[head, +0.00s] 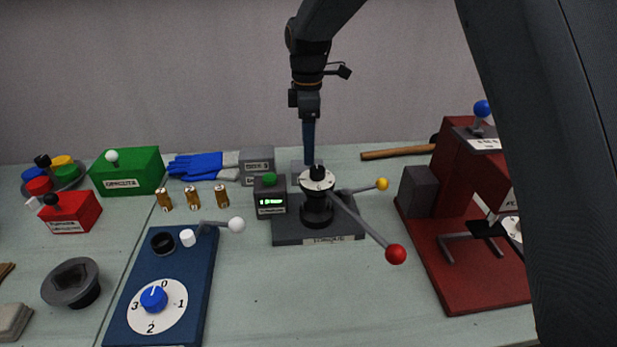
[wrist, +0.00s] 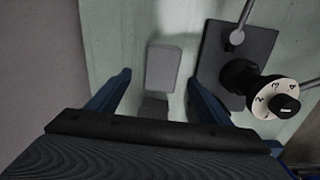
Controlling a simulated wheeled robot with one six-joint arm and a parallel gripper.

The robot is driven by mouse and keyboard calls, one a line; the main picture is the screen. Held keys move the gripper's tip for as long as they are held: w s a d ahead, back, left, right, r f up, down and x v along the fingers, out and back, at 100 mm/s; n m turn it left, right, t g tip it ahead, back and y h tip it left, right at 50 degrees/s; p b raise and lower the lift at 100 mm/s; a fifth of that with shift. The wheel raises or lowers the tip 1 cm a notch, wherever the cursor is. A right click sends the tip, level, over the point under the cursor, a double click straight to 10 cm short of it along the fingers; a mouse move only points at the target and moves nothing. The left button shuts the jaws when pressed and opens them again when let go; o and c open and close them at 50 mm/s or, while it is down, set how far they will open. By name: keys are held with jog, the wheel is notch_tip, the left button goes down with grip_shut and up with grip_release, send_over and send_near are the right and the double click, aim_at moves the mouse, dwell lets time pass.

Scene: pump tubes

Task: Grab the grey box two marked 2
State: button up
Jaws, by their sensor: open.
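A grey box (head: 257,161) with small labels on its front stands left of centre at the back of the bench in the head view. Its number is too small to read surely. Another grey block (head: 296,167) shows partly behind the black lever device, mostly hidden by it and by my gripper. My gripper (head: 309,161) points down above the back of the bench, behind that device. In the wrist view, my gripper (wrist: 160,80) is open and empty, with a pale grey box (wrist: 163,68) between its fingers' lines. I cannot tell which number it bears.
The black lever device (head: 317,208) with red and yellow knobs stands close by; its dial (wrist: 270,97) is right of my fingers. A small display box (head: 269,199), blue gloves (head: 197,165) and brass pieces (head: 192,198) are left. A red press (head: 470,270) is right.

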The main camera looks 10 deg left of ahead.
jog(key=f+p, duration=0.1)
jog(key=f, duration=0.2)
jog(key=f+p, duration=0.1)
jog(key=f, duration=0.3)
jog(key=shift+s+f, duration=0.2)
jog(key=shift+f, duration=0.05)
jog(key=c, duration=1.2)
